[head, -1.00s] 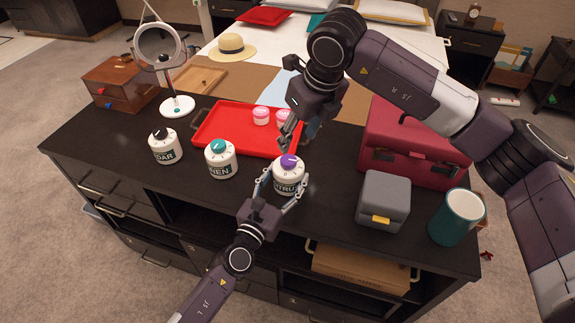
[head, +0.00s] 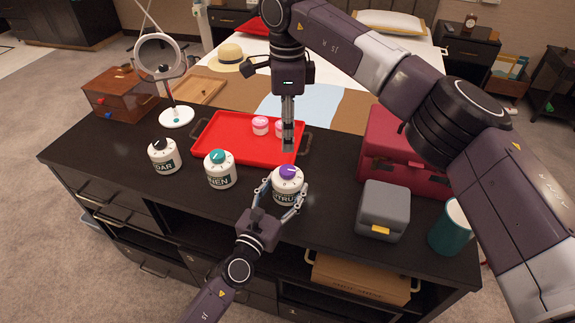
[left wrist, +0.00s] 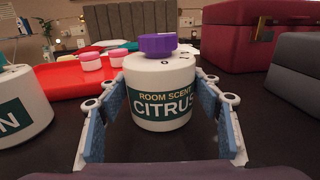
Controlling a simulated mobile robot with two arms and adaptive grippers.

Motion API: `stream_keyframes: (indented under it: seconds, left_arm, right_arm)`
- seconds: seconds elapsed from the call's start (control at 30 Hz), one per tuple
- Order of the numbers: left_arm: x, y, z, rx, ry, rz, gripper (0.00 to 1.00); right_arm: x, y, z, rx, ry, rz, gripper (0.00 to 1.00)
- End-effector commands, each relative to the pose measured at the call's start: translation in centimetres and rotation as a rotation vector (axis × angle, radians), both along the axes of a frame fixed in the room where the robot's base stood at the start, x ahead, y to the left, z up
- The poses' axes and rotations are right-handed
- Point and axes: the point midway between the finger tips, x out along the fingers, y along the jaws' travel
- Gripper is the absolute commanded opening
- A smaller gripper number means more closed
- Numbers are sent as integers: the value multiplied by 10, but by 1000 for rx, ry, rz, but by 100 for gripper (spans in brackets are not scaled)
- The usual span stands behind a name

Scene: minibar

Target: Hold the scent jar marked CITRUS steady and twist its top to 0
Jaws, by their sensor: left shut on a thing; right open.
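The CITRUS scent jar (head: 287,192) is white with a green label and stands upright near the counter's front edge. Its purple top (head: 288,171) carries a pale pointer line; a 0 mark shows just below it in the left wrist view (left wrist: 158,46). My left gripper (head: 278,194) is shut around the jar's sides, one finger on each side in the left wrist view (left wrist: 160,118). My right gripper (head: 288,142) is open and empty, pointing down above and behind the jar, clear of the purple top.
A teal-topped jar (head: 220,170) and a black-topped jar (head: 163,157) stand to the left. A red tray (head: 220,140) with pink-lidded small jars lies behind. A grey box (head: 383,208), a teal mug (head: 450,232) and a red case (head: 400,150) stand to the right.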

Motion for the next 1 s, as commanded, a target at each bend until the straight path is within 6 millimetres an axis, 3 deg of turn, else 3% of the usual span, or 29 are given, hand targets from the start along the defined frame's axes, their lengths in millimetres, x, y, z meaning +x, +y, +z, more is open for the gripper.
stream_keyframes:
  seconds: [0.5,0.7,1.0]
  left_arm:
    - [0,0,0,0,0,0,29]
    - [0,0,0,0,0,0,29]
    - [0,0,0,0,0,0,29]
  right_arm:
    - [-1,0,-95,0,3,-1,47]
    - [-1,0,-112,0,1,-1,47]
    - [0,0,-114,0,0,-1,47]
